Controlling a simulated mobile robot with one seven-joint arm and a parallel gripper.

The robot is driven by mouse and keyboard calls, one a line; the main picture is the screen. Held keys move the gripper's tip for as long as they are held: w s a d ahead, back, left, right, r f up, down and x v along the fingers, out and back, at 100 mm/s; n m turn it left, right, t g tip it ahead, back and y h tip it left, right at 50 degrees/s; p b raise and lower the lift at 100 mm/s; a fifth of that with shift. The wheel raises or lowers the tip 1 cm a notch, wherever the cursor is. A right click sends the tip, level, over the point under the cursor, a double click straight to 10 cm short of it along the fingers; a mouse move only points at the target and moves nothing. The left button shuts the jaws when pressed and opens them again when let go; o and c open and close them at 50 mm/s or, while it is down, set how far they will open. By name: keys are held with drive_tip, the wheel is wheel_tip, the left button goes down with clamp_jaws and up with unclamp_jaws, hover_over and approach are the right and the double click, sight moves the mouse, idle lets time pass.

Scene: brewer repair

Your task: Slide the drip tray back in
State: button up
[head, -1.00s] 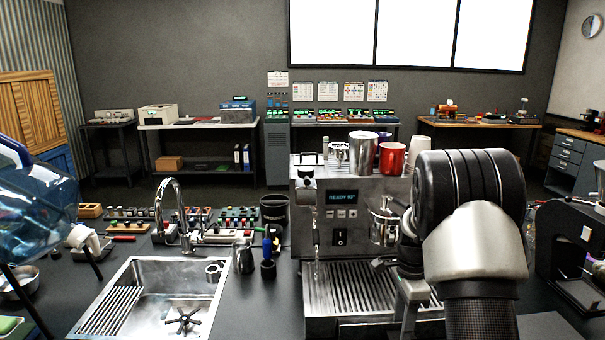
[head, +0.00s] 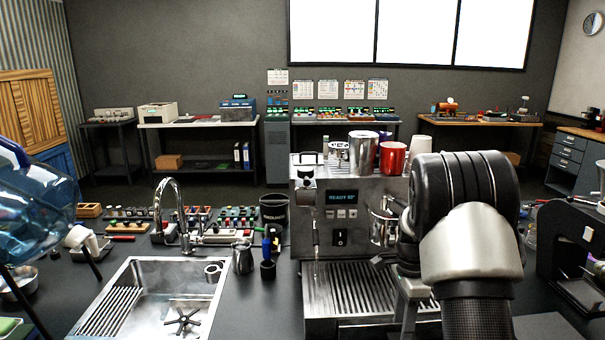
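The drip tray (head: 345,290) is a ribbed metal grate at the base of the espresso machine (head: 341,215), in the lower middle of the head view. Its front edge runs to the bottom of the view, and its right part is hidden behind my arm. My gripper (head: 408,292) is a grey shape at the tray's right side, partly covered by my arm. Its fingertips are hidden or cut off low in the view, so whether it touches the tray or is open cannot be made out.
A metal sink (head: 160,300) lies left of the machine. Cups, including a red one (head: 392,157), stand on the machine. A black press-like device (head: 572,245) stands at the right.

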drive_tip(key=shift+o, duration=0.4)
drive_tip(key=w+r, duration=0.3)
drive_tip(key=r, duration=1.4)
drive_tip(key=shift+d+r+p, duration=0.15)
drive_tip(key=shift+d+p, duration=0.05)
drive_tip(key=shift+p, duration=0.2)
drive_tip(key=s+a+r+n+t, duration=0.2)
drive_tip(key=s+a+r+n, duration=0.15)
drive_tip(key=s+r, duration=0.2)
drive_tip(key=s+a+r+n+t, duration=0.2)
drive_tip(key=s+a+r+n, duration=0.1)
drive_tip(key=s+r+n, duration=0.3)
drive_tip(key=s+a+f+n+t, duration=0.1)
drive_tip(key=s+n, duration=0.3)
drive_tip(key=s, duration=0.4)
drive_tip(key=s+a+f+n+t+p, duration=0.1)
drive_tip(key=s+a+f+n+t, duration=0.1)
drive_tip(key=s, duration=0.5)
drive_tip(key=shift+s+a+f+n, duration=0.15)
drive_tip(key=shift+s+a+n, duration=0.3)
drive_tip(key=shift+n, duration=0.7)
